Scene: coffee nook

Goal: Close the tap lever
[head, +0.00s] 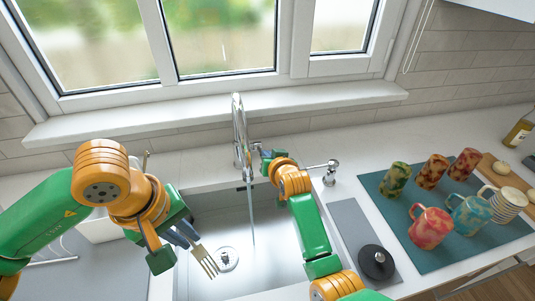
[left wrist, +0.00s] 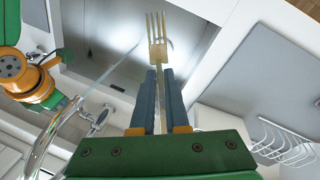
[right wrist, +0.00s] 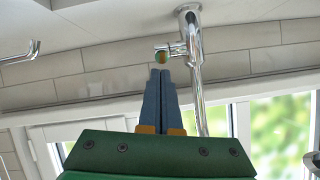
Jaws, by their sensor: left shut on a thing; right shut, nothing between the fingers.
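The chrome tap (head: 240,135) stands behind the sink, and a stream of water (head: 251,210) runs from it into the basin. Its short lever (right wrist: 170,52) points sideways from the tap body in the right wrist view. My right gripper (head: 264,153) is shut and empty beside the tap. In the right wrist view its fingertips (right wrist: 160,73) are right by the lever's round end; I cannot tell whether they touch. My left gripper (head: 187,234) is shut on a fork (head: 207,261) over the sink's left side. The fork's tines also show in the left wrist view (left wrist: 157,28).
A soap dispenser (head: 330,172) stands right of the sink. A teal mat (head: 440,247) with several mugs lies further right. A dark round object (head: 376,262) rests on a grey mat (head: 349,218). The window sill (head: 190,117) runs behind the tap.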

